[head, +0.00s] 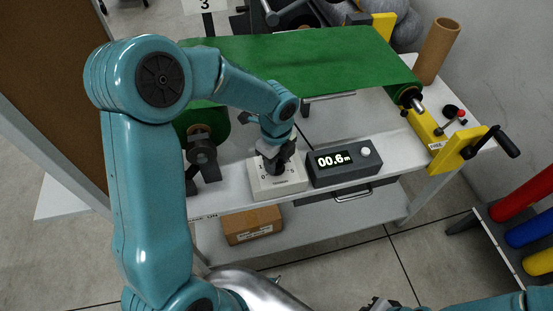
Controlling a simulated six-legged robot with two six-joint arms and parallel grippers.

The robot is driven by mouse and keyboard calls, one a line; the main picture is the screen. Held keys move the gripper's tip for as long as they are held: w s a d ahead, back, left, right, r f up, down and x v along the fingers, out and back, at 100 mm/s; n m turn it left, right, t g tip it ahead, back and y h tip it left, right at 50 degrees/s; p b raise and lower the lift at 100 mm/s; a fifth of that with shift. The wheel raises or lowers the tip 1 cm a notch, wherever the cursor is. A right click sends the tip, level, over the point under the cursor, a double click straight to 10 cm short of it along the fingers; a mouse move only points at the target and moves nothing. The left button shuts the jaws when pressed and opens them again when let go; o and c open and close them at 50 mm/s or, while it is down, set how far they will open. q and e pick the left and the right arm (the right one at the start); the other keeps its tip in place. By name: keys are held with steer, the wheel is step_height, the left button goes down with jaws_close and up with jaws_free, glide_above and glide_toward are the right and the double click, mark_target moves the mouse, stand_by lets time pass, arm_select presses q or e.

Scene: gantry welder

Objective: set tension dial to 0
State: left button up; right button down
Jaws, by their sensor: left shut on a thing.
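The tension dial's dark knob (277,168) sits on top of a pale box (290,185) at the front of the bench. My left gripper (276,160) points down from above and is shut on the knob. The gripper hides much of the knob and part of the box's scale, so I cannot read the setting. My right gripper (379,304) shows only in part at the bottom edge, away from the bench, and its jaws are not clear.
A dark counter (345,170) reading "00.6m" stands right of the dial box. Green material (310,60) stretches across the bench (340,110). A yellow bracket with a black crank (465,150) stands at the right. A cardboard box (252,226) lies on the lower shelf.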

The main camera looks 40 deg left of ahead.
arm_select(q)
steer(key=shift+f+n, duration=0.15)
steer(key=shift+n, duration=0.25)
steer(key=shift+n+b, duration=0.75)
steer(key=shift+n, duration=0.15)
steer(key=n+b, duration=0.2)
steer(key=n, duration=0.2)
steer(key=shift+n, duration=0.3)
steer(key=n+b, duration=0.1)
steer(key=n, duration=0.2)
steer(key=shift+n, duration=0.3)
steer(key=n+b, duration=0.2)
steer(key=n, duration=0.2)
steer(key=shift+f, duration=0.1)
steer(key=n+b, duration=0.2)
steer(key=n, duration=0.4)
steer(key=shift+s+n, duration=0.1)
steer(key=shift+n, duration=0.3)
steer(key=n+b, duration=0.1)
steer(key=n, duration=0.4)
steer(key=shift+n, duration=0.3)
